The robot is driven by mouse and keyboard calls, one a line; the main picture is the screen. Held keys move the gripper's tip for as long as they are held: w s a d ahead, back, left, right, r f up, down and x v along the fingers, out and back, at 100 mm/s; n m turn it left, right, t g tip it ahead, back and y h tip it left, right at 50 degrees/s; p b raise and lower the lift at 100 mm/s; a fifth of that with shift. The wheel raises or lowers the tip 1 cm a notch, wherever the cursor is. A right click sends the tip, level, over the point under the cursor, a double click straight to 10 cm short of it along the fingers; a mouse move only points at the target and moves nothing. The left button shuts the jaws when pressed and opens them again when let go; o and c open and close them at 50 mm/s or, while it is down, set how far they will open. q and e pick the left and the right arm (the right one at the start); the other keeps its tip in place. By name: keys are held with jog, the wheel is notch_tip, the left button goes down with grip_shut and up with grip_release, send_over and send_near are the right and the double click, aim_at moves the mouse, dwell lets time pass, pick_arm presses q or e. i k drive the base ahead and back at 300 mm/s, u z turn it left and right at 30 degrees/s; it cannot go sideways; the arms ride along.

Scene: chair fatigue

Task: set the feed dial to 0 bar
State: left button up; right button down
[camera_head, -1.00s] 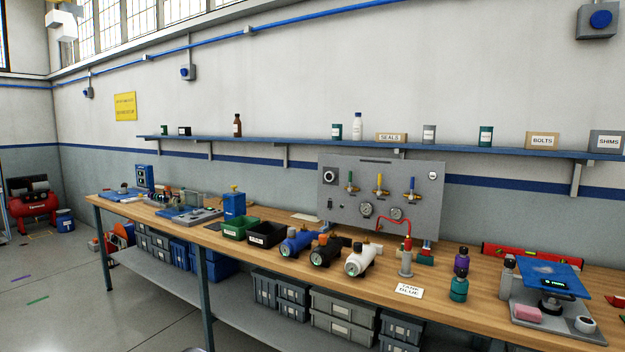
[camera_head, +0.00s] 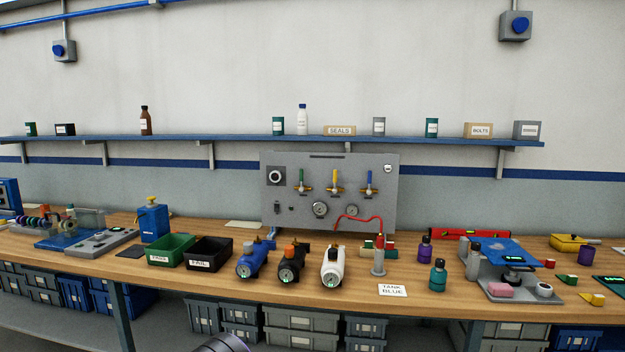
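A grey panel (camera_head: 386,212) stands at the back of the workbench, against the wall. A round black dial with a white centre (camera_head: 275,176) sits at its upper left; it looks like the feed dial, but its marks are too small to read. Three valves with green (camera_head: 302,176), yellow (camera_head: 335,176) and blue (camera_head: 369,178) handles are in a row to its right. Neither of my grippers shows.
The wooden bench (camera_head: 200,283) carries blue, black and white cylinders (camera_head: 332,267) in front of the panel.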

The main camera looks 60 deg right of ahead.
aim_at(275, 176)
jog(key=z, duration=0.9)
jog(key=i, duration=0.8)
jog(key=z, duration=0.95)
